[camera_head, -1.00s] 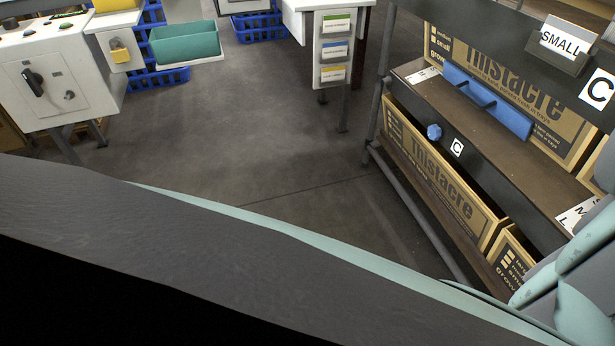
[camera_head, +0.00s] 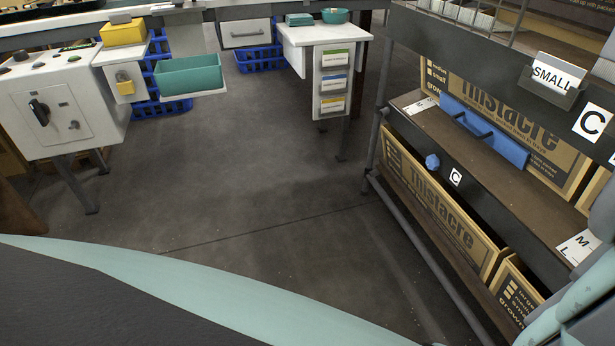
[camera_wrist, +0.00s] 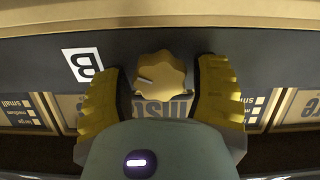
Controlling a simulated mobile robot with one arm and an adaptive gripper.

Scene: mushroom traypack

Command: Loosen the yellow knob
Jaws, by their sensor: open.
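The yellow knob (camera_wrist: 160,74) shows in the wrist view on a dark shelf edge, beside a white label with the letter B (camera_wrist: 83,64). It has a scalloped rim and a pale line on its face. My gripper (camera_wrist: 160,85) is open, with one yellow-padded finger to the left of the knob and one to the right. A gap shows between the knob and each finger. I cannot tell how deep the fingertips reach. The yellow knob and my gripper's fingers are not seen in the head view.
Cardboard boxes (camera_wrist: 268,108) sit below the shelf edge in the wrist view. In the head view, a rack at the right bears a blue knob (camera_head: 432,161), a C label (camera_head: 455,177) and a blue handled piece (camera_head: 484,131). Open grey floor (camera_head: 240,160) lies in the middle.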

